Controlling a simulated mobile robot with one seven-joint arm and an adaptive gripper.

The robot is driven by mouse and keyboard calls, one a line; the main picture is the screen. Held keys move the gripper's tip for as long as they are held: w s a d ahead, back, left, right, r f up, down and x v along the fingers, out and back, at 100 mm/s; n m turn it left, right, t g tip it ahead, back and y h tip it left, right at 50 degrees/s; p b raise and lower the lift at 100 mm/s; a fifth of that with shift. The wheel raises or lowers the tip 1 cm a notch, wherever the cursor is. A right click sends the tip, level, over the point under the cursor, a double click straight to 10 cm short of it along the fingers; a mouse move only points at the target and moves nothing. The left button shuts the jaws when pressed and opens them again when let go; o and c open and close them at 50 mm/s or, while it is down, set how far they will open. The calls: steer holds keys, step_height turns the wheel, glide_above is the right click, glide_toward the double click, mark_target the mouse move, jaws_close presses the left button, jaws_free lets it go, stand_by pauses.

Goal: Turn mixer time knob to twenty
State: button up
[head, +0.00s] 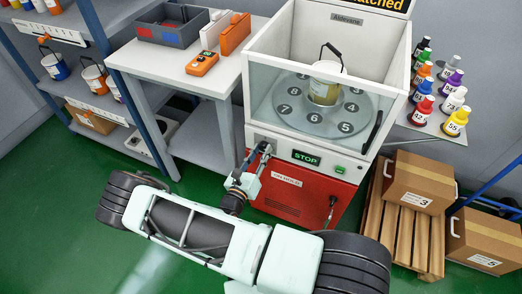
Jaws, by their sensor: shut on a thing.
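The mixer (374,60) is a white cabinet with a clear front and a red lower body. Inside, a pail (325,84) with a raised handle stands on a round numbered turntable (292,114). The control strip below carries a display (305,157) reading STOP in green and a small green button (340,169). My gripper (261,154) is at the left end of this strip, shut on what seems to be the time knob. The knob is hidden behind the fingers, so its setting cannot be read.
Left of the mixer, a white bench (150,61) holds a grey bin (173,27) and orange devices. On the right, a shelf (440,124) carries several numbered colour bottles. Cartons (420,182) and a wooden pallet (402,235) stand on the floor at right. Green floor is open at left.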

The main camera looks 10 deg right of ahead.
steer(key=m+p, duration=0.1)
steer(key=m, duration=0.4)
steer(key=shift+m, duration=0.3)
steer(key=shift+m+p, duration=0.6)
steer(key=shift+m, duration=1.6)
steer(key=o, duration=1.2)
steer(key=shift+c, duration=0.2)
steer(key=v, duration=1.2)
